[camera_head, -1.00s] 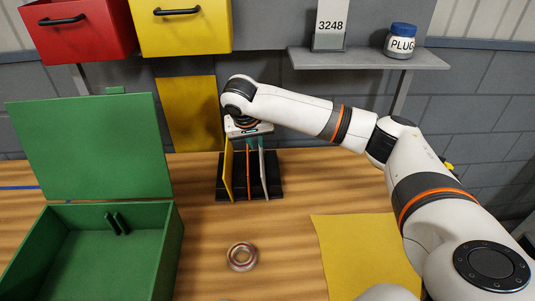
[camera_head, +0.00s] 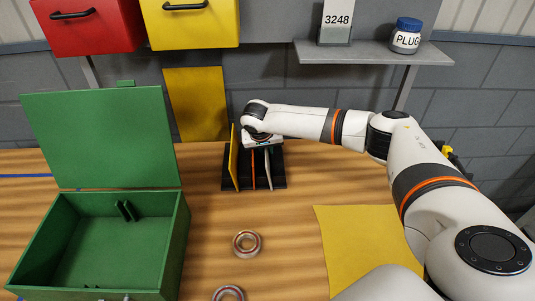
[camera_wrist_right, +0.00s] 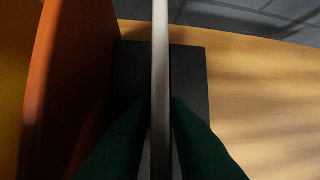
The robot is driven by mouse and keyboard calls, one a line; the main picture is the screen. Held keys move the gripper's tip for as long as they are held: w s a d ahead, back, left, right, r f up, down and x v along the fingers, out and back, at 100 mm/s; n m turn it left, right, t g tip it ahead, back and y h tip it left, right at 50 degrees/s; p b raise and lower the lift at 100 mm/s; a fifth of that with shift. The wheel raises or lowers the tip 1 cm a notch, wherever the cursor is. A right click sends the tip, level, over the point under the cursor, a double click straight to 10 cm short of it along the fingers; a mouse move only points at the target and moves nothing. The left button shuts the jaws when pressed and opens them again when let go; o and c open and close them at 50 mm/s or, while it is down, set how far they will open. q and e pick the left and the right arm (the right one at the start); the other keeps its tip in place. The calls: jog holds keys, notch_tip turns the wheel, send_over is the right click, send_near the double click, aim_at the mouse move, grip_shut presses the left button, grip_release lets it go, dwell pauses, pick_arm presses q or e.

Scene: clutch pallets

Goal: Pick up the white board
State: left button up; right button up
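The white board (camera_head: 267,168) stands upright in the dark rack (camera_head: 279,186) on the bench, rightmost of the boards there. The wrist view shows it edge-on as a pale vertical strip (camera_wrist_right: 160,70). My right gripper (camera_head: 262,147) is above the rack, pointing down. Its dark green fingers (camera_wrist_right: 160,112) lie along both sides of the white board, with their tips close against it. It appears shut on the board, which is still in the rack. My left gripper is not in view.
A yellow board (camera_head: 234,160) and an orange board (camera_head: 253,168) stand left of the white one. An open green box (camera_head: 180,235) is at the left. Two metal rings (camera_head: 247,244) and a yellow sheet (camera_head: 365,245) lie in front. A shelf (camera_head: 375,52) is behind.

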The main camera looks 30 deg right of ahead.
grip_shut()
notch_tip(320, 180, up, 18)
jog(key=b, duration=0.2)
dwell(0.5)
